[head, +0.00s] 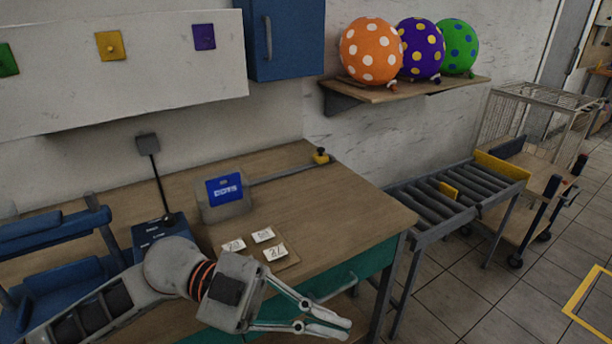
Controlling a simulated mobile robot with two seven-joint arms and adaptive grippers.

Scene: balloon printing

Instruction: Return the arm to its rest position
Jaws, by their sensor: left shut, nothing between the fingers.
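My left arm comes in from the lower left of the head view. Its gripper (338,327) is at the bottom centre, in front of the table's front edge. The fingers are together and hold nothing. My right gripper is not in view. The wooden table (340,207) stands behind the gripper, and part of its teal front is hidden by the gripper.
A small board with white cards (263,235) lies on the table near my wrist. A blue-screened device (225,190) stands behind it. A roller conveyor (440,200) adjoins at right. Dotted balloons (371,52) rest on a wall shelf (405,90). Floor at lower right is open.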

